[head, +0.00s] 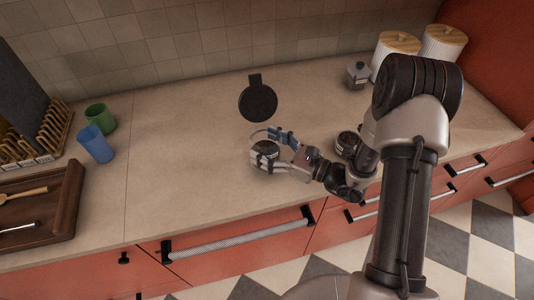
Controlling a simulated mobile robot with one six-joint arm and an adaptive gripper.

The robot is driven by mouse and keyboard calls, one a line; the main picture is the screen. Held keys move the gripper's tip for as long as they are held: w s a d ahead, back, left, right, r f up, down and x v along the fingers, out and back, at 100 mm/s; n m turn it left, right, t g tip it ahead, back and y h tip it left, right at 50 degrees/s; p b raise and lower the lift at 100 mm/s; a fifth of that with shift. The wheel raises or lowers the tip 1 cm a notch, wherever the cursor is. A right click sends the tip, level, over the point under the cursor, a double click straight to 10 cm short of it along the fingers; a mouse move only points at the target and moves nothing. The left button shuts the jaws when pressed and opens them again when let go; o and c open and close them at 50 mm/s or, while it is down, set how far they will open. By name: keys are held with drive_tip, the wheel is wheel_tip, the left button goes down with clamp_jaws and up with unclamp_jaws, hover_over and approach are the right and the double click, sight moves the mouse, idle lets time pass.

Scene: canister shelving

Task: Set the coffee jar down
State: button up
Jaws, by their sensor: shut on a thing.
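The coffee jar (265,154), a small jar with a dark round lid, is over the middle of the counter near its front edge. My gripper (267,147) reaches in from the right and is shut on it, with fingers on either side. The fingers hide much of the jar's body, and I cannot read any label. The jar looks about upright. From this view I cannot tell whether its base touches the counter (190,160).
A black round pan-like object (258,102) lies behind the jar. Another dark-lidded jar (348,142) stands right, partly behind my arm. A grey jar (358,75) and white canisters (443,44) stand at the back right. The counter's centre left is clear.

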drive_tip(key=shift+f+b, duration=0.3)
drive_tip(key=shift+f, duration=1.15)
drive_tip(key=shift+f, duration=0.2)
drive_tip(key=o, duration=1.6)
drive_tip(key=shift+r, duration=0.1)
